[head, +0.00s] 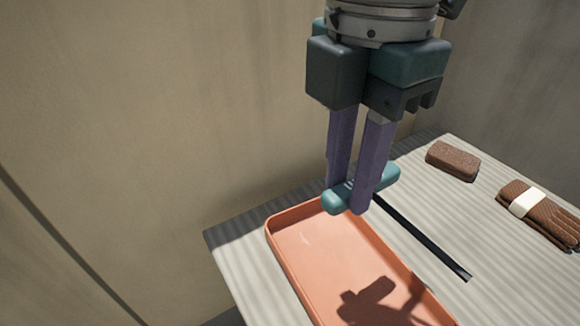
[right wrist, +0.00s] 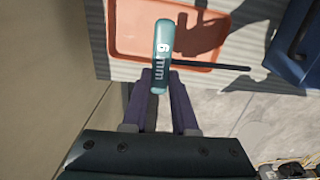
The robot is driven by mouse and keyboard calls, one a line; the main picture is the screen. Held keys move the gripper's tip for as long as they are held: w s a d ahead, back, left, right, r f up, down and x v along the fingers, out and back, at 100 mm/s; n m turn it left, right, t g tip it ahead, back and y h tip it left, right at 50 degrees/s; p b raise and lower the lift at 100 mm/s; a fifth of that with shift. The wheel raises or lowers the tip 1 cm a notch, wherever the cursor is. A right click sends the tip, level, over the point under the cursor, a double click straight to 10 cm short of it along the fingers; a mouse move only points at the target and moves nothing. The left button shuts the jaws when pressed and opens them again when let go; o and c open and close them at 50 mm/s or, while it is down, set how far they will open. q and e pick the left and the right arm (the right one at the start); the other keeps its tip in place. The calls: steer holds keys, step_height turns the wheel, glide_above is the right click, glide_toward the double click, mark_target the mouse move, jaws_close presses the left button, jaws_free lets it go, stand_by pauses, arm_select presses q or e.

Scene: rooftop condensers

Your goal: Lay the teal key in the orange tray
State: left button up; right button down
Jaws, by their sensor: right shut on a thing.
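The teal key (head: 388,181) has a teal crossbar handle and a long black shaft (head: 420,236). My right gripper (head: 350,198) is shut on the handle with its two purple fingers. In the right wrist view the handle (right wrist: 162,40) shows a "6" and "mm", and the shaft points right. The orange tray (head: 300,258) lies on the table, empty apart from shadows. In the head view the key overlaps the tray's far end, with the shaft running beyond its right side. The tray also shows in the right wrist view (right wrist: 133,36). My left gripper is not in view.
A brown block (head: 453,160) and a brown roll with a pale band (head: 540,212) lie on the striped grey table (head: 240,256), right of the tray. A beige wall (head: 150,120) stands close behind and left. A blue object (right wrist: 296,45) shows at right in the wrist view.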

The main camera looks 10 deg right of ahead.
steer(key=b, duration=0.3)
glide_above(330, 284)
step_height(330, 284, down, 11)
steer(key=shift+f, duration=0.1)
step_height(330, 284, down, 5)
steer(key=shift+f+b, duration=0.1)
steer(key=shift+b, duration=0.7)
steer(key=c, duration=1.2)
jaws_free()
steer(key=o, duration=0.5)
